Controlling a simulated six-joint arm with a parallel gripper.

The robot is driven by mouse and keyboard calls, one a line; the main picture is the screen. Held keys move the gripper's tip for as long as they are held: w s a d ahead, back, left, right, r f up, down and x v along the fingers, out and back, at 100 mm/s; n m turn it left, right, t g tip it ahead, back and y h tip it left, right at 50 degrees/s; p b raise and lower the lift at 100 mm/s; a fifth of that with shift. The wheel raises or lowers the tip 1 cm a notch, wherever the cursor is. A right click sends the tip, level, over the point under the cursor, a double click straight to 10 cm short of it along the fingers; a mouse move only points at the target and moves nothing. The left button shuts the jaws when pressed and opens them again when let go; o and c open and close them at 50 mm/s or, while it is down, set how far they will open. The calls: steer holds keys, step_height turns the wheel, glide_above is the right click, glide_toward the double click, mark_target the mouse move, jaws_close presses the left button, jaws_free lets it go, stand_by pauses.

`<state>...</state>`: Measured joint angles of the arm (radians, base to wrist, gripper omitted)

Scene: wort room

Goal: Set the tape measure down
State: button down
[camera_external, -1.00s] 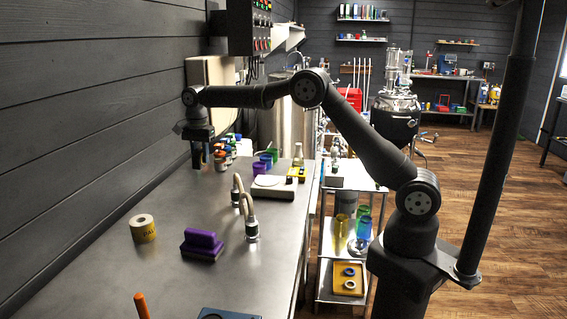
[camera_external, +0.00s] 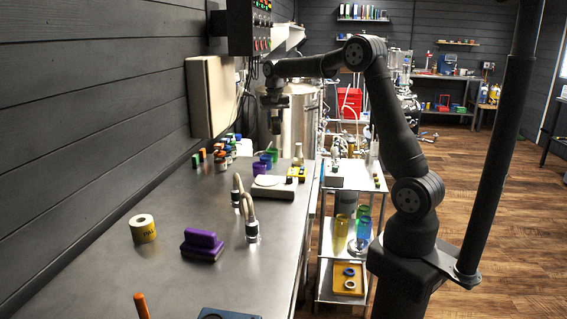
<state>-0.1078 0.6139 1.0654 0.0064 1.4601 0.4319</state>
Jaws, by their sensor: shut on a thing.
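My gripper (camera_external: 276,133) hangs downward in the upper middle of the external view, in front of the steel vessel and above the far end of the steel bench (camera_external: 150,205). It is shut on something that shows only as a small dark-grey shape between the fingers. Its details are too small to make out, so I cannot confirm by sight that it is the tape measure. It is held up, clear of the bench top.
Below the gripper stand purple and green cups (camera_external: 266,161), a white scale (camera_external: 274,187) and a yellow item (camera_external: 297,173). Small coloured blocks and bottles (camera_external: 220,157) line the wall side.

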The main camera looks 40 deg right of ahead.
steer(key=s+d+r+n, duration=0.2)
steer(key=s+d, duration=0.5)
steer(key=d, duration=0.6)
steer(key=shift+d+n, duration=0.4)
steer(key=shift+n, duration=0.5)
steer(key=s+a+f+n, duration=0.3)
steer(key=s+a+f, duration=0.2)
steer(key=a, duration=1.1)
steer(key=s+a+f+n, duration=0.3)
steer(key=s+a+f, duration=0.2)
steer(key=a, duration=1.1)
steer(key=s+a+f+n, duration=0.3)
steer(key=s+a+f, duration=0.2)
steer(key=a, duration=1.2)
steer(key=shift+s+f, duration=0.1)
steer(key=shift+s, duration=1.1)
steer(key=shift+f, duration=2)
